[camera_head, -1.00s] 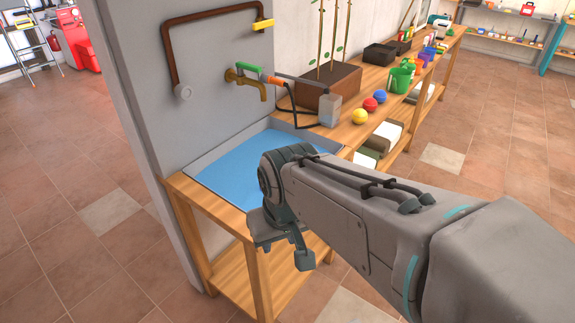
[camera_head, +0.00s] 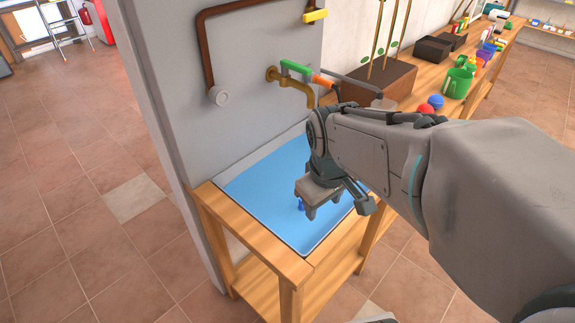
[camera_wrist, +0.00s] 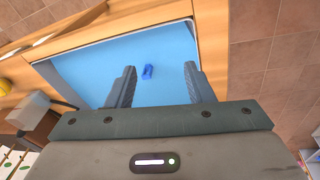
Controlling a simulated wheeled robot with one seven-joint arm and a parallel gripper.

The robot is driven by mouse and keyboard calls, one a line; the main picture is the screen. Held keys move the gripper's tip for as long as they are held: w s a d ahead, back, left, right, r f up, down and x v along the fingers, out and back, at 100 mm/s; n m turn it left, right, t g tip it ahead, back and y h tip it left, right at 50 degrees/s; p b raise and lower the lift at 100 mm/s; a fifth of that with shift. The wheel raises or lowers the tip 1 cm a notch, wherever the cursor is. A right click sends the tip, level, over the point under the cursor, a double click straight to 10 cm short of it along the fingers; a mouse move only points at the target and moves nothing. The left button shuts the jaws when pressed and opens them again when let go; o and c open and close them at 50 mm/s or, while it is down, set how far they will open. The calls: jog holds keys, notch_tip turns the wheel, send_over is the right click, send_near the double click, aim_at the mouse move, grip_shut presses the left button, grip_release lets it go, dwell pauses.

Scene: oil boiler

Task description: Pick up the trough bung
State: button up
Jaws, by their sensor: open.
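The trough bung is a small dark-blue piece (camera_head: 301,205) in the light-blue trough (camera_head: 262,196). In the wrist view the bung (camera_wrist: 148,72) shows ahead of and between my open fingertips. My gripper (camera_head: 308,204) is over the trough and points down into it, with the bung beside its fingers in the head view. In the wrist view my gripper (camera_wrist: 158,85) is open and nothing is between its fingers. How far the fingertips are above the bung is hard to tell.
A brass tap (camera_head: 292,80) with a green handle is on the grey wall above the trough. A wooden bench (camera_head: 262,245) frames the trough. A brown planter (camera_head: 378,85), balls and a green mug (camera_head: 458,80) stand farther along the bench.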

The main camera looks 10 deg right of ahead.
jog(key=w+f+n+g+p, duration=0.1)
jog(key=w+f+n, duration=0.2)
jog(key=w+n, duration=0.6)
jog(key=w+f+n+g+p, duration=0.1)
jog(key=w+f+n, duration=0.3)
jog(key=w+n, duration=0.5)
jog(key=f, duration=0.2)
jog(key=s+f+n, duration=0.1)
jog(key=f, duration=0.2)
jog(key=s+f+n, duration=0.1)
jog(key=f, duration=0.2)
jog(key=shift+s+d+y, duration=0.15)
jog(key=shift+d+y, duration=0.15)
jog(key=shift+d, duration=0.05)
jog(key=shift+w+f, duration=0.15)
jog(key=shift+f, duration=1.15)
jog(key=shift+w+f, duration=0.1)
jog(key=shift+f, duration=1.2)
grip_shut()
